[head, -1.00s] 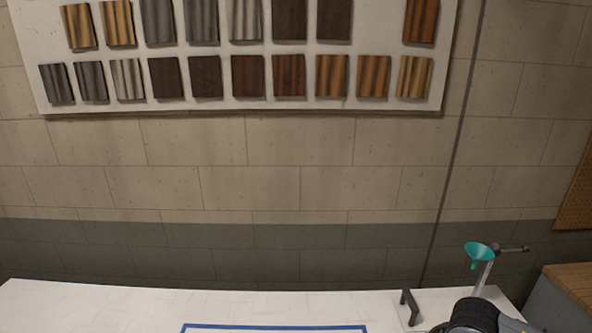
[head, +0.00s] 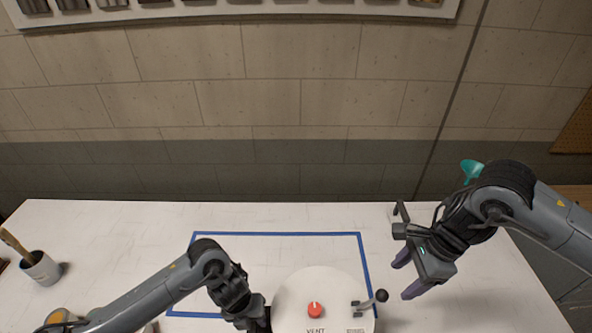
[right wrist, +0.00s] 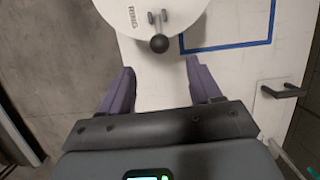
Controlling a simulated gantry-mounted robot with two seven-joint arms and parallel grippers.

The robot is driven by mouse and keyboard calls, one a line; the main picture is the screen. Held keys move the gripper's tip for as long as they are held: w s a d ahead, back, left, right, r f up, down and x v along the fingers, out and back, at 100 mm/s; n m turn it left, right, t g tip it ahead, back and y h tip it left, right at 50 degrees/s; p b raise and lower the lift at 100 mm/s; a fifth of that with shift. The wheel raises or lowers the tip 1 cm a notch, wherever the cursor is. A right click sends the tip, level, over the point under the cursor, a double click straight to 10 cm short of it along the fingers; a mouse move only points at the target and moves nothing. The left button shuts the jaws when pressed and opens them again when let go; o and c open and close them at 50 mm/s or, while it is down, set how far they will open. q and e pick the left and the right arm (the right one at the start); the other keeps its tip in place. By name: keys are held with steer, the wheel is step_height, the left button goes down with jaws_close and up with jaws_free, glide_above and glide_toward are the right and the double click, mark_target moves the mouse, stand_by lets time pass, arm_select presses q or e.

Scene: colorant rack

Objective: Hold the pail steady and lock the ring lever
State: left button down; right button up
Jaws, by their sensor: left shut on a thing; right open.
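The white pail (head: 290,300) is seen from above in the head view, its lower part cut off by the frame edge. Its lid bears a red vent cap (head: 315,310) and printed words. The ring lever (head: 378,297), with a dark ball knob, sticks out at the lid's right side; the knob also shows in the right wrist view (right wrist: 159,44). My left gripper (head: 262,322) is shut at the pail's left side; its fingertips are mostly hidden. My right gripper (head: 402,276) is open and empty, right of the lever. In the right wrist view the knob lies ahead, between its purple fingers (right wrist: 157,82).
A blue tape outline (head: 280,234) marks the white table (head: 110,235) around the pail. A cup with a brush (head: 42,268) stands at the left. The left back table is clear.

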arm_select(q)
steer(key=shift+d, duration=0.1)
arm_select(e)
steer(key=shift+v, duration=1.2)
arm_select(q)
steer(key=c, duration=0.7)
jaws_free()
steer(key=shift+s, duration=0.1)
